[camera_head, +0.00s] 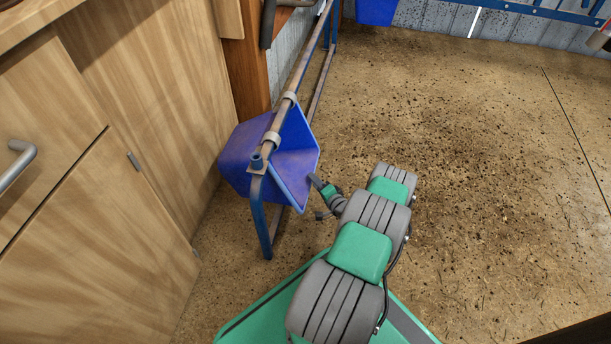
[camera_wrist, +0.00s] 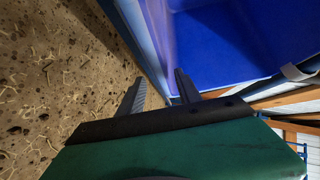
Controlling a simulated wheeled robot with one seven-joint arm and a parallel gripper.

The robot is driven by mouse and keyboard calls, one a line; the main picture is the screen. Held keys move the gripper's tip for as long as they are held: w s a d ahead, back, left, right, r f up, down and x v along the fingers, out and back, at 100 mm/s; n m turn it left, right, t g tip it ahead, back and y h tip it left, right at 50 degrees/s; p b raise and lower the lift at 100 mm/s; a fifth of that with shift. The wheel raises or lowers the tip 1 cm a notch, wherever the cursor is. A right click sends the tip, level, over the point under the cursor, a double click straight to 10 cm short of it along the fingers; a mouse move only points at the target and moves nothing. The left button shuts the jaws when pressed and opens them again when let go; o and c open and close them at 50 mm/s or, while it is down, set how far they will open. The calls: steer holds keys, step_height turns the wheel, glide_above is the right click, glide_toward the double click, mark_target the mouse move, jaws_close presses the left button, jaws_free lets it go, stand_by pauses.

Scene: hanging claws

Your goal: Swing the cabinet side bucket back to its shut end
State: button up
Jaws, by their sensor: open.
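The blue cabinet side bucket (camera_head: 237,158) hangs by two grey clips from the rusty top bar of a rail, beside the wooden cabinet. It is tilted, with its open mouth toward the right and its lower rim near my gripper. My gripper (camera_head: 317,197) is open and just right of the bucket's rim. In the wrist view the two dark fingers (camera_wrist: 160,78) are apart, and the bucket's blue inside (camera_wrist: 215,45) fills the upper right. The rim runs close to the right finger; I cannot tell whether they touch.
The wooden cabinet (camera_head: 120,130) with a metal handle (camera_head: 16,165) stands at the left. The rail's blue leg (camera_head: 260,225) stands just below the bucket. Another blue bucket (camera_head: 377,10) hangs at the back. The speckled floor (camera_head: 480,150) to the right is clear.

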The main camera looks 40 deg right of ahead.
steer(key=x, duration=0.2)
steer(key=b+x, duration=0.1)
steer(key=x, duration=0.2)
steer(key=shift+w+a+f+b, duration=0.1)
steer(key=shift+w+a+b, duration=0.2)
steer(key=shift+w+b, duration=0.1)
steer(key=shift+s, duration=0.1)
jaws_close()
steer(key=shift+f, duration=0.1)
steer(key=shift+s, duration=0.1)
stand_by(0.6)
